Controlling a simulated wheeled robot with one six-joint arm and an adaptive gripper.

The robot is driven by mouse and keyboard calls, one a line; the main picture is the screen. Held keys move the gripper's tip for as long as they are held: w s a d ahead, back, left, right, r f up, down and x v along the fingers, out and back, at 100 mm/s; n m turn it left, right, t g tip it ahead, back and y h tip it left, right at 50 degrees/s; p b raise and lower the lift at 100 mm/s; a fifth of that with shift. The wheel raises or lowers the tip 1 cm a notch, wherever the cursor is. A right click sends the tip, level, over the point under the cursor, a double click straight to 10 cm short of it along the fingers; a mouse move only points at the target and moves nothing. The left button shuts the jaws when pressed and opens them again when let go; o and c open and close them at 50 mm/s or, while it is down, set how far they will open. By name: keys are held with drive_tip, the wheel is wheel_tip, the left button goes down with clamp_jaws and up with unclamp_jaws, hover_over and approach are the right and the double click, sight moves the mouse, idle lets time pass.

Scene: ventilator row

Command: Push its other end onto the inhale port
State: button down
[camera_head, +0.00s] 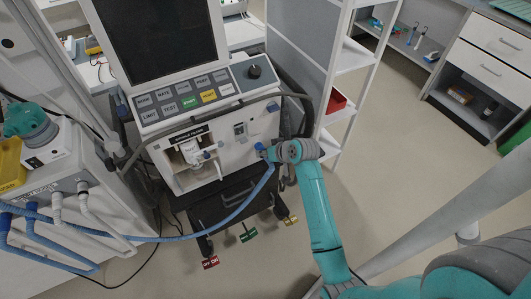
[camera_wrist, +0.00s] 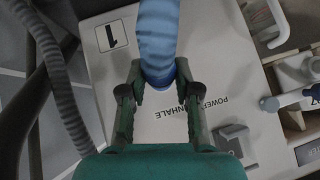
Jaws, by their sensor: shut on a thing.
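The ventilator (camera_head: 157,118) stands left of centre in the head view, its front panel facing me. My gripper (camera_head: 266,152) is at the right part of that panel. In the wrist view my gripper (camera_wrist: 158,80) is shut on the dark blue end cuff of the blue hose (camera_wrist: 158,35). The hose (camera_head: 245,203) hangs down from my gripper and runs left across the head view. The panel lettering in the wrist view reads INHALE (camera_wrist: 189,106) beside the cuff. The inhale port is hidden behind the cuff and fingers, so I cannot tell whether the cuff is seated on it.
A side unit (camera_head: 62,178) at the left has blue and white hoses at its front. Coloured pedal tags (camera_head: 248,235) hang low under the ventilator. A grey corrugated tube (camera_wrist: 58,75) runs along the left in the wrist view. White shelving (camera_head: 345,95) stands to the right.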

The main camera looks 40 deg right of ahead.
idle(0.4)
drive_tip(key=c, duration=0.7)
unclamp_jaws()
drive_tip(key=shift+c, duration=0.2)
drive_tip(key=v, duration=1.2)
drive_tip(key=shift+d, duration=0.1)
